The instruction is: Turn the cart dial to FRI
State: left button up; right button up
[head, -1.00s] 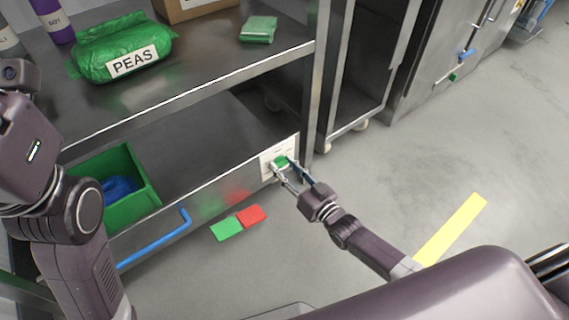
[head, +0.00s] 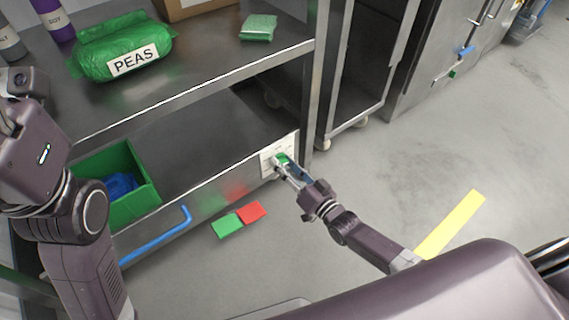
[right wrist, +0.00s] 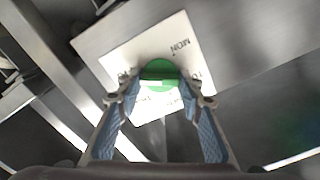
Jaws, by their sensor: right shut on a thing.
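The green dial (head: 283,158) sits on a white plate (head: 268,168) at the right end of the cart's lower front edge. My right gripper (head: 284,168) has its fingers on either side of the dial, shut on it. In the right wrist view the green dial (right wrist: 159,73) shows between the two blue-padded fingertips (right wrist: 160,100). The white plate (right wrist: 108,50) behind it bears the word MON, tilted and upside down, above right of the dial; other lettering is partly hidden or unreadable. My left arm (head: 60,200) is at the left; its fingers cannot be made out.
The steel cart's upper shelf (head: 190,75) holds a green PEAS bag (head: 95,50) and a small green packet (head: 258,27). A green bin (head: 148,185) with blue contents is on the lower shelf. A blue handle (head: 160,245) juts from the front. Green and red floor patches lie below.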

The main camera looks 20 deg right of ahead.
jog(key=o, duration=1.2)
jog(key=shift+c, duration=0.2)
jog(key=shift+s+d, duration=0.1)
jog(key=v, duration=1.1)
jog(key=shift+s, duration=0.4)
jog(key=shift+d, duration=0.1)
